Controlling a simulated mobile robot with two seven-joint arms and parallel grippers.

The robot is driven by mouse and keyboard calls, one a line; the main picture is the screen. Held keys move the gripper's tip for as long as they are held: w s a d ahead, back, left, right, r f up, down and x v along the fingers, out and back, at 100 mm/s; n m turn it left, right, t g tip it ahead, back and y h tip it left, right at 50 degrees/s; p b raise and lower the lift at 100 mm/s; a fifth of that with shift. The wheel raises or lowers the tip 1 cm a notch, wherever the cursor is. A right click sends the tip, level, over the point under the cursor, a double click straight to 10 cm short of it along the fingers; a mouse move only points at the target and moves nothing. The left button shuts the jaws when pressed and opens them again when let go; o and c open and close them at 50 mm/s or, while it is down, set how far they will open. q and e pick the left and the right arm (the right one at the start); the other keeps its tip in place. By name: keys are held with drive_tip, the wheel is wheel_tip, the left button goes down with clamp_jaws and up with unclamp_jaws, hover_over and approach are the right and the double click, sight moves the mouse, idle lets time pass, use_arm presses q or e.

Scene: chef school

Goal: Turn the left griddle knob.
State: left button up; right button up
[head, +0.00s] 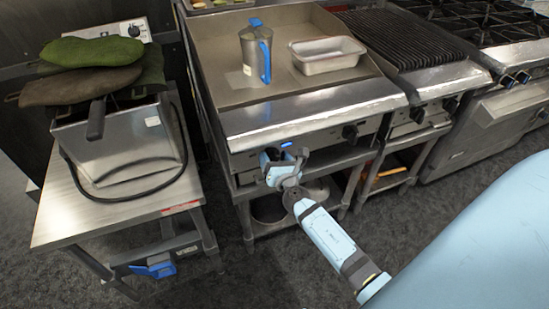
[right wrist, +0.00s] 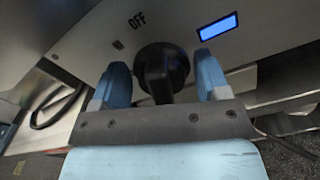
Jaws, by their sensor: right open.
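The griddle (head: 305,118) stands in the middle of the head view, its front panel facing me. The left griddle knob (right wrist: 162,72) is black and round with a raised grip, and shows in the right wrist view below an "OFF" mark. In the head view my right gripper (head: 276,165) is at the left part of the panel and hides most of this knob. In the right wrist view the open fingers of my right gripper (right wrist: 164,84) stand on both sides of the knob, with gaps visible. The right griddle knob (head: 350,132) is clear. My left gripper is not visible.
A lit blue display (right wrist: 218,27) is right of the knob. A blue-handled metal jug (head: 257,52) and a metal pan (head: 327,55) stand on the griddle. A steel table (head: 60,215) with a fryer (head: 120,140) is at left. Dark floor (head: 240,285) is open in front.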

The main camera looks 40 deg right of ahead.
drive_tip(key=shift+c, duration=0.5)
drive_tip(key=c, duration=0.4)
drive_tip(key=shift+c, duration=0.2)
drive_tip(key=shift+f+m, duration=0.1)
drive_tip(key=shift+m, duration=0.3)
drive_tip(key=m+b, duration=0.1)
drive_tip(key=m, duration=0.1)
drive_tip(key=m+b, duration=0.2)
drive_tip(key=m, duration=0.1)
drive_tip(key=shift+d+f+m, duration=0.2)
drive_tip(key=shift+f+m, duration=0.05)
drive_tip(key=shift+m, duration=0.05)
drive_tip(key=m+b, duration=0.2)
drive_tip(key=m, duration=0.3)
drive_tip(key=shift+s+f, duration=0.1)
drive_tip(key=shift+m, duration=0.4)
drive_tip(key=o, duration=0.5)
